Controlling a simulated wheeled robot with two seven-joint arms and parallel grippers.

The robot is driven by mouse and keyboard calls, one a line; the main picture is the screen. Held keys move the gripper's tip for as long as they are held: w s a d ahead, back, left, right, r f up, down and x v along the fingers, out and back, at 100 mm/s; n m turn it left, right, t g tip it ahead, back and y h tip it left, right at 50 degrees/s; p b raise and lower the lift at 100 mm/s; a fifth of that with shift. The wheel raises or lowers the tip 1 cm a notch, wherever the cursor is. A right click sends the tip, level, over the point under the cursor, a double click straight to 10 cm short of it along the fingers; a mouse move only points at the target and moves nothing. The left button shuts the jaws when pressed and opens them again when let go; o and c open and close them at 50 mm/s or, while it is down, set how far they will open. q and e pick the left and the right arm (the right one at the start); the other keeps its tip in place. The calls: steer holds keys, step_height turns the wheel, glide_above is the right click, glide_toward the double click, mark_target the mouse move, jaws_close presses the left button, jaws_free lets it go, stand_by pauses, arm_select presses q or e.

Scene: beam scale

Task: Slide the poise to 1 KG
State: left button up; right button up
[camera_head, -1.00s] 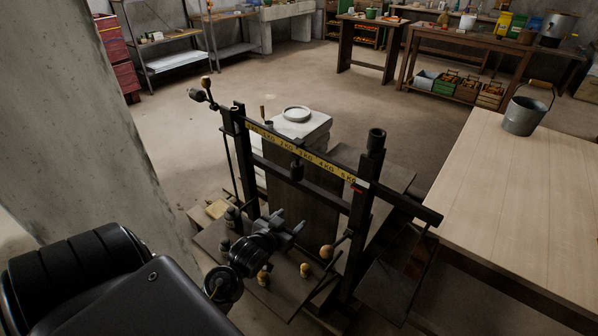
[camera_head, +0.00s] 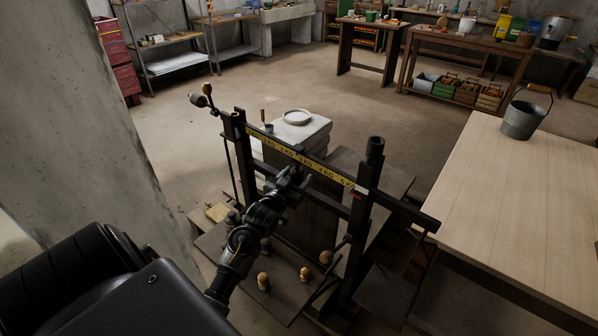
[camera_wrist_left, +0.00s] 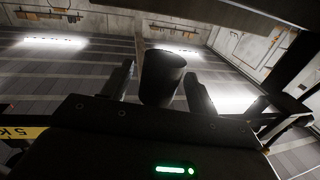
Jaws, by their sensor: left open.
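The beam scale's yellow strip (camera_head: 318,165) with KG marks runs across the dark frame, and its end marked 5 KG also shows in the wrist view (camera_wrist_left: 22,134). The poise, a dark cylinder (camera_wrist_left: 162,80), stands between the two fingers of my left gripper in the left wrist view, with visible gaps on both sides. In the head view my left gripper (camera_head: 294,176) is at the middle of the beam, just below the strip, and mostly hides the poise. The gripper is open. My right gripper is not in view.
The scale's dark upright posts (camera_head: 364,200) stand beside the beam. Small brass-coloured weights (camera_head: 305,273) stand on the lower shelf. A pale wooden table (camera_head: 510,190) with a metal bucket (camera_head: 522,118) is at the right. A concrete pillar (camera_head: 65,130) stands at the left.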

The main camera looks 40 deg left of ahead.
arm_select(q)
steer(key=shift+x, duration=1.05)
